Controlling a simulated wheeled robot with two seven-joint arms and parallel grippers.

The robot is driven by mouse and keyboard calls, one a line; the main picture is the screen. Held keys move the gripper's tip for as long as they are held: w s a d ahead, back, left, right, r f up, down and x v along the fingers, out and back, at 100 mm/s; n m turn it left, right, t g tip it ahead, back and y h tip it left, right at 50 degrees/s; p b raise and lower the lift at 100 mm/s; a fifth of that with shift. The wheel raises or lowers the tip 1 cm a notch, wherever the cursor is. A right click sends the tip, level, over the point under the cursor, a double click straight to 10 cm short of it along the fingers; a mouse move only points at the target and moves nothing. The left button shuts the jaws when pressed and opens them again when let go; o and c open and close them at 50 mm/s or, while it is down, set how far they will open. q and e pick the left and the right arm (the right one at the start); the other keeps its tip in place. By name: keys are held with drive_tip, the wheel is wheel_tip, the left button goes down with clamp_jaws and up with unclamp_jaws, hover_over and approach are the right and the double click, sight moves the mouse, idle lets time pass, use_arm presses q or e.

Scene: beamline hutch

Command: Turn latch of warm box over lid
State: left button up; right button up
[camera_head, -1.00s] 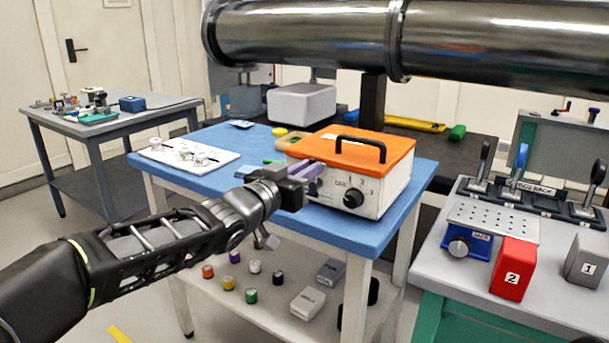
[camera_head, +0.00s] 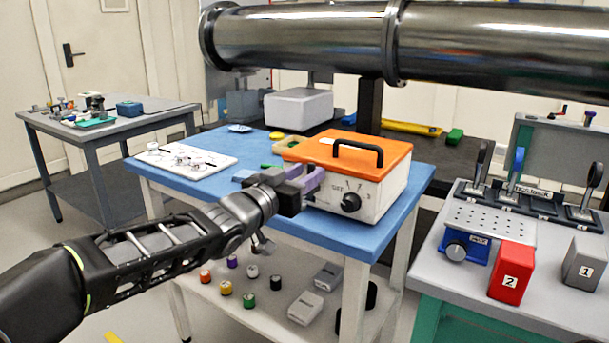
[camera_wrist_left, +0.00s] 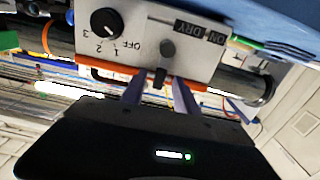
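The warm box (camera_head: 368,196) is cream with an orange lid (camera_head: 365,153), a black handle on top and a black dial on its front. The lid looks shut. My left gripper (camera_head: 312,184) is at the left part of the box's front, hiding the latch in the head view. In the left wrist view, the box front (camera_wrist_left: 200,62) appears upside down, with a round grey knob-like part and the dark latch (camera_wrist_left: 160,77) near the orange lid edge. The two purple fingers (camera_wrist_left: 158,95) stand apart, one on each side of the latch. Contact cannot be told. My right gripper is out of view.
The box stands on a blue-topped table (camera_head: 350,238) with a white board (camera_head: 185,160) at left. A large metal pipe (camera_head: 300,38) runs above and behind. At right, a bench holds a red block (camera_head: 512,270) and a grey block (camera_head: 584,263).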

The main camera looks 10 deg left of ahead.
use_arm(q)
drive_tip(key=p+v, duration=0.1)
drive_tip(key=v, duration=0.7)
drive_tip(key=shift+p, duration=0.3)
